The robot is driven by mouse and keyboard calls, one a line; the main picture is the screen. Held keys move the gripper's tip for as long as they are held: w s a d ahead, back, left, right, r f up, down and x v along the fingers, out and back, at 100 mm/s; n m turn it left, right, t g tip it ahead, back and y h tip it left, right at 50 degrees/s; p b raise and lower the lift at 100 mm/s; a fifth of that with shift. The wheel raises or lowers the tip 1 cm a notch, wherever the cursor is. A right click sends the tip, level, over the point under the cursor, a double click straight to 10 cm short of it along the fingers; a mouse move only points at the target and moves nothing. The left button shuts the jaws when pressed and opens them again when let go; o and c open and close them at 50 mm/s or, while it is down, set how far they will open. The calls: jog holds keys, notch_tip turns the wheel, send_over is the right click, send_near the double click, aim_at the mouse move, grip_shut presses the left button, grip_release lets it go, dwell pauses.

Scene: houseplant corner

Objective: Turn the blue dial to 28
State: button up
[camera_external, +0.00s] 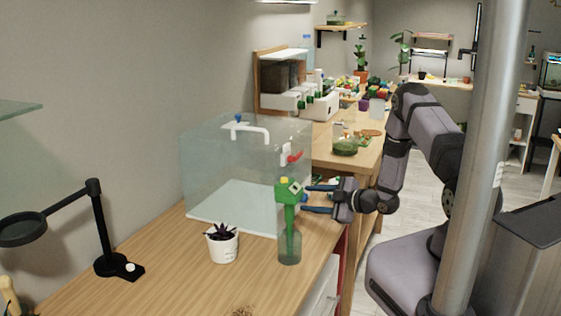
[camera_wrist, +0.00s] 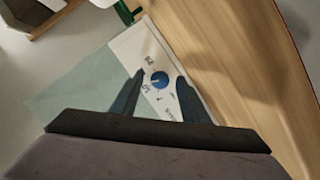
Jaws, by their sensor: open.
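The blue dial (camera_wrist: 159,79) is a small round knob on a white panel (camera_wrist: 133,47) in the wrist view. Small dark marks surround it, too blurred to read surely. A short light mark shows on the dial's left side, but its exact reading is unclear. My gripper (camera_wrist: 160,76) is open, with one dark finger on each side of the dial; I cannot tell if either touches it. In the external view my gripper (camera_external: 305,198) points left, just right of a green spray bottle (camera_external: 289,222). The dial cannot be made out surely there.
A glass tank (camera_external: 225,170) stands behind the bottle on the wooden table (camera_external: 170,270). A white pot (camera_external: 223,246) with a dark plant stands to the left. A black magnifier lamp (camera_external: 95,225) is at far left. The table's front is mostly clear.

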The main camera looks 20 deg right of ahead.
jog(key=shift+c, duration=0.2)
grip_shut()
jog(key=m+g, duration=0.1)
jog(key=m+y, duration=0.1)
jog(key=m, duration=0.1)
jog(key=m+g, duration=0.1)
jog(key=shift+w+d+r+m+g+y, duration=0.2)
jog(key=shift+d+m+g+y, duration=0.1)
jog(key=shift+m, duration=0.1)
jog(key=shift+w+f+m+g+y, duration=0.1)
jog(key=shift+m+g+y, duration=0.5)
jog(key=shift+m, duration=0.6)
jog(key=shift+d+m+g+y+b, duration=0.1)
jog(key=shift+m+g+y+b, duration=0.4)
jog(key=shift+m, duration=0.7)
